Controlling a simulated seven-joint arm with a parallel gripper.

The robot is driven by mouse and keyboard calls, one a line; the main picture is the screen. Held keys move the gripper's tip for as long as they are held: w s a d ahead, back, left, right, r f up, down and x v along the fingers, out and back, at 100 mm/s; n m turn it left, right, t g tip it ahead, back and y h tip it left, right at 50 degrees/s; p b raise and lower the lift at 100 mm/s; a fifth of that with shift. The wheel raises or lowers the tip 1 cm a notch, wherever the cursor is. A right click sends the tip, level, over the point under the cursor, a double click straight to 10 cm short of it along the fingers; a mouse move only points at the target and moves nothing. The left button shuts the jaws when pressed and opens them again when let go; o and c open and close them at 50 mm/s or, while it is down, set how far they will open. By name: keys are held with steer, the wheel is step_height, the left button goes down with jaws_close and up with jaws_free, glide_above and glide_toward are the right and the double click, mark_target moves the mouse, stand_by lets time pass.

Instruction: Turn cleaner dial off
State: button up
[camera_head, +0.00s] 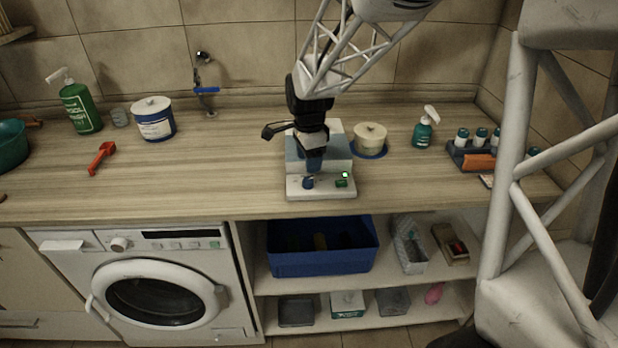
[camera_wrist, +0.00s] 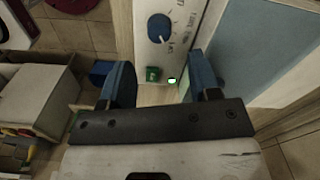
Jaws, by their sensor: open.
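The cleaner (camera_head: 330,191) is a pale box with a blue-grey tank on the counter. Its small blue dial (camera_head: 308,182) is at the left of the front panel. In the wrist view the dial (camera_wrist: 160,27) shows a white pointer line aimed toward the lower right, with printed marks beside it. A green light (camera_head: 345,175) glows near a green button (camera_head: 341,183). My gripper (camera_wrist: 162,82) is open and empty, with blue fingers apart. In the head view my gripper (camera_head: 314,161) hangs just above and behind the dial, apart from it in the wrist view.
A white tub (camera_head: 155,119), green pump bottle (camera_head: 80,107) and red tool (camera_head: 102,157) are left. A blue bin (camera_head: 320,262) sits below.

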mark_target(309, 179)
steer(key=shift+f, duration=3.35)
steer(key=shift+c, duration=0.2)
steer(key=c, duration=0.9)
